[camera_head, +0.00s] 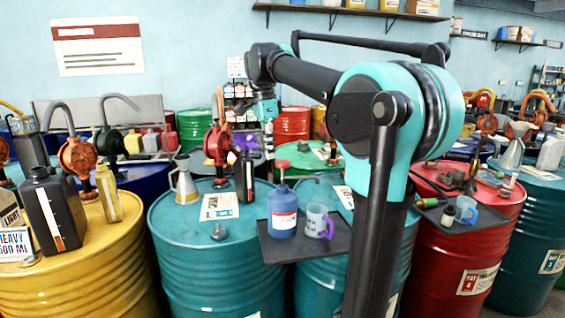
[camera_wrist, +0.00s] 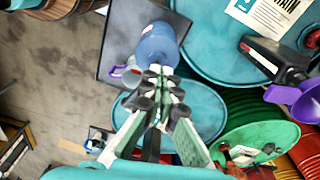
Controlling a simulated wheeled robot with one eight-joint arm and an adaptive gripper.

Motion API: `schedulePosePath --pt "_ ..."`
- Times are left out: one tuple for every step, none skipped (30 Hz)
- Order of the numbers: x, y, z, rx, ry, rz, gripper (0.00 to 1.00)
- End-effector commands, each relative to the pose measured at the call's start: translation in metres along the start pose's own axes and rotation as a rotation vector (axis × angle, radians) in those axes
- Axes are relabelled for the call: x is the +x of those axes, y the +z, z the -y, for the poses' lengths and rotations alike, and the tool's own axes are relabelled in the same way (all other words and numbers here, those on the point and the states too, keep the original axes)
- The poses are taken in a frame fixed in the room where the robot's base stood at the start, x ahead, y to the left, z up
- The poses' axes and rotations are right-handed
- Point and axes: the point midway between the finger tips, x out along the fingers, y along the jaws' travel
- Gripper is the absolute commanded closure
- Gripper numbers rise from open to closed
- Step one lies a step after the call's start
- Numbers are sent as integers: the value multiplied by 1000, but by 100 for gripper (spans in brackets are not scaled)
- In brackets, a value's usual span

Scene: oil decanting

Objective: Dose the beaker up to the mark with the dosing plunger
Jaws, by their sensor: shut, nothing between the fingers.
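A blue dosing bottle (camera_head: 283,212) with a white label stands upright on a dark tray (camera_head: 340,248). Its red plunger knob (camera_head: 282,164) is at the top, with a spout pointing right. The clear beaker (camera_head: 316,218) with a purple handle stands just right of the bottle, under the spout; its mark and fill level are too small to tell. My gripper (camera_head: 268,146) is above and seems farther back than the knob. In the wrist view the shut, empty fingers (camera_wrist: 156,76) overlap the blue bottle (camera_wrist: 158,45) and hide the knob; the beaker (camera_wrist: 131,76) is beside them.
The tray spans two teal drums. A red drum (camera_head: 470,240) with tools is right. My arm hides part of the middle.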

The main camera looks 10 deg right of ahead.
Motion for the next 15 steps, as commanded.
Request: schedulePosePath --pt "-11 0 0 -1 0 0 100" --pt "-17 0 0 -1 0 0 100" --pt "-26 0 0 -1 0 0 100" --pt "-32 0 0 -1 0 0 100" --pt "-38 0 0 -1 0 0 100" --pt "-47 0 0 0 0 0 100" --pt "-52 0 0 0 0 0 100" --pt "-58 0 0 0 0 0 100" --pt "-65 0 0 0 0 0 100" --pt "-70 0 0 0 0 0 100" --pt "-74 0 0 0 0 0 100" --pt "-79 0 0 0 0 0 100" --pt "-82 0 1 0 0 0 100" --pt "-85 0 0 0 0 0 100" --pt "-88 0 0 0 0 0 100"
